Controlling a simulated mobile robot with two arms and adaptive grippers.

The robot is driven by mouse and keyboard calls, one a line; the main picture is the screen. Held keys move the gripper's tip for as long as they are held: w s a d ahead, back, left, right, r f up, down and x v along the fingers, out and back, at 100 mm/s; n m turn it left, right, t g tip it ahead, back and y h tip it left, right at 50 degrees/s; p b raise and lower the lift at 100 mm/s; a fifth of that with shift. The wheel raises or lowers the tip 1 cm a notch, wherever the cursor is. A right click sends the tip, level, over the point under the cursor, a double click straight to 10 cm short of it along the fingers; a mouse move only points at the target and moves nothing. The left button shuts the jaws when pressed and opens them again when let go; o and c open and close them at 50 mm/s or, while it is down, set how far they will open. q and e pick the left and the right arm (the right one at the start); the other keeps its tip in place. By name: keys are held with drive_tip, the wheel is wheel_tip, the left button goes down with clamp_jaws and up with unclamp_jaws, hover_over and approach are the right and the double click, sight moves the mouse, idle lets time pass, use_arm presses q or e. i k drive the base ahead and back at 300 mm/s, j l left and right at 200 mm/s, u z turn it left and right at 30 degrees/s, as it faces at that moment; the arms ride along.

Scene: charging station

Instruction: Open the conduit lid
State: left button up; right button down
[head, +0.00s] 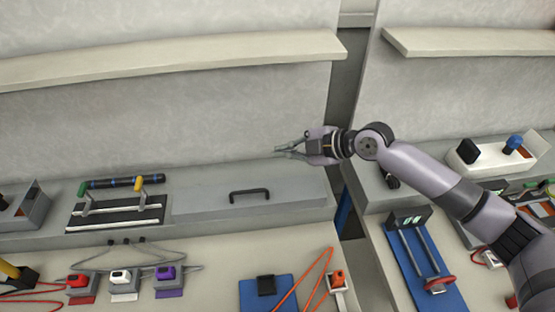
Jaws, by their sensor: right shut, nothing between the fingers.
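The conduit lid is a long grey panel (205,196) on the ledge at the back of the station, against the wall. It lies flat, and its black handle (249,195) sits near its front edge. My right gripper (281,152) reaches in from the right and points left, shut and empty. In the picture it is above and to the right of the handle, in front of the wall near the lid's back edge. It is apart from the handle. How far it is from the lid's surface is hard to tell. My left gripper is not in view.
Left of the lid is a striped rack (115,213) with green and yellow handles. Below are red, white and purple plugs (167,278) with cables and a blue mat (253,297). A gap (347,215) parts this bench from the right one. A shelf (170,55) runs above.

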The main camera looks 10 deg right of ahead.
sight(272, 192)
drive_tip(key=k, duration=1.5)
